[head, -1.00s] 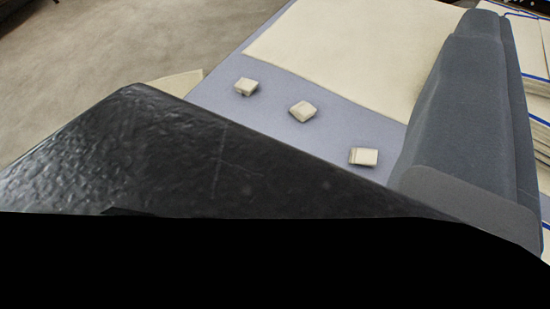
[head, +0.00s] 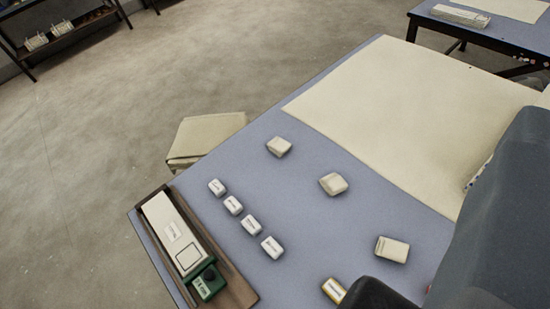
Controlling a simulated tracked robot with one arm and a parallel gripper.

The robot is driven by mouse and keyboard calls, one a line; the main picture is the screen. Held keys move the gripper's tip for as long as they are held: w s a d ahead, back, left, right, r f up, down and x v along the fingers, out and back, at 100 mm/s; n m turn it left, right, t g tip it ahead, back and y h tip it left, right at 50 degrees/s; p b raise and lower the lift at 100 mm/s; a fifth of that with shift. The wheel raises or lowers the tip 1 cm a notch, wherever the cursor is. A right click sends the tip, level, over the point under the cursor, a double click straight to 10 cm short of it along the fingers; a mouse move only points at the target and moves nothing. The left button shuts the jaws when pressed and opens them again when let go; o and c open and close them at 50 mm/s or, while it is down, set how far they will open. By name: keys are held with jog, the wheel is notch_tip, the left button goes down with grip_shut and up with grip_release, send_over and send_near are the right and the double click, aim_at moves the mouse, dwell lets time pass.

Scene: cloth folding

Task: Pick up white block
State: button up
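Several pale blocks lie on the blue-grey table (head: 330,110) in the head view. Three larger off-white blocks sit in a loose diagonal row beside the cream cloth: one at the upper left (head: 279,147), one in the middle (head: 333,184) and one at the lower right (head: 392,249). Smaller white blocks with dark labels form another row to the left, from the far one (head: 217,187) to the near one (head: 272,247). No gripper fingertips are recognisable. Dark and grey parts of my own body cover the lower right corner.
A cream cloth (head: 400,120) covers the table's far part. A wooden tray (head: 232,284) with a white and green device (head: 176,238) lies along the left edge. A yellow-edged block (head: 334,290) is at the bottom. A second table (head: 490,35) stands behind; floor is open at left.

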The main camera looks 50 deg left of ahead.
jog(key=shift+o, duration=0.9)
jog(key=w+a+f+g+p, duration=0.3)
jog(key=w+a+f+p, duration=0.1)
jog(key=w+a+f, duration=0.1)
jog(key=shift+w+a+f+y, duration=0.15)
jog(key=shift+w+f+y, duration=0.25)
jog(key=shift+w+f, duration=0.35)
jog(key=m+g+p, duration=0.2)
jog(key=g+p, duration=1)
jog(key=p, duration=0.2)
send_over(272, 247)
notch_tip(272, 247, down, 30)
jog(key=shift+h, duration=0.4)
jog(key=f, duration=0.2)
jog(key=f+b, duration=0.1)
jog(key=f, duration=0.4)
jog(key=shift+w+f, duration=0.3)
jog(key=shift+s+f+b, duration=0.15)
jog(key=shift+f+b, duration=0.2)
jog(key=shift+f, duration=0.95)
jog(key=shift+s+f+b, duration=0.15)
jog(key=shift+f+b, duration=0.2)
jog(key=shift+f, duration=0.95)
jog(key=c, duration=1.1)
